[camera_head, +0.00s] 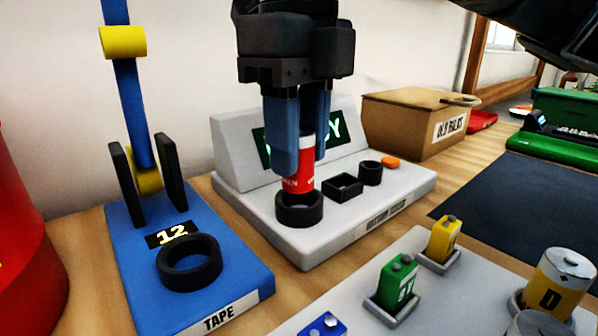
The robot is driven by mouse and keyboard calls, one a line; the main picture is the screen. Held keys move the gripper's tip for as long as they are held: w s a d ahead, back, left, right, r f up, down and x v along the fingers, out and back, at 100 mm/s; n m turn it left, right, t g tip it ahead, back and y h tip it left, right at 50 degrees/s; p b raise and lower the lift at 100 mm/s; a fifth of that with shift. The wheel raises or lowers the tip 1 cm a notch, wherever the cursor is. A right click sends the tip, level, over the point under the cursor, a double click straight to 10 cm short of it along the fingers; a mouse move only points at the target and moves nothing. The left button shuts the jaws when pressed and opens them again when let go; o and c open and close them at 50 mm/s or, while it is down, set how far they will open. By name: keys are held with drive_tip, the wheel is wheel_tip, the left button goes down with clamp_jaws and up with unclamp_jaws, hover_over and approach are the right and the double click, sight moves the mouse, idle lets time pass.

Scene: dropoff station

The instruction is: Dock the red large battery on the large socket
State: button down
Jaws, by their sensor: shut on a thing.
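An orange button (390,163) is on the station's right end. A blue tape stand (125,287) is at left. A white tray (415,262) in front holds a green battery (398,279), a small yellow one (444,239) and a yellow D battery (561,282). A cardboard box (405,117) stands behind.

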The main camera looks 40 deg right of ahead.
drive_tip(key=shift+f+b, duration=0.45)
drive_tip(key=shift+f, duration=1.1)
drive_tip(key=shift+f, duration=0.15)
drive_tip(key=c, duration=0.8)
unclamp_jaws()
drive_tip(key=shift+o, duration=0.2)
drive_tip(key=shift+d, duration=0.1)
wheel_tip(320, 180, up, 12)
drive_tip(key=p, duration=0.3)
drive_tip(key=shift+p, duration=0.4)
drive_tip(key=shift+s, duration=0.1)
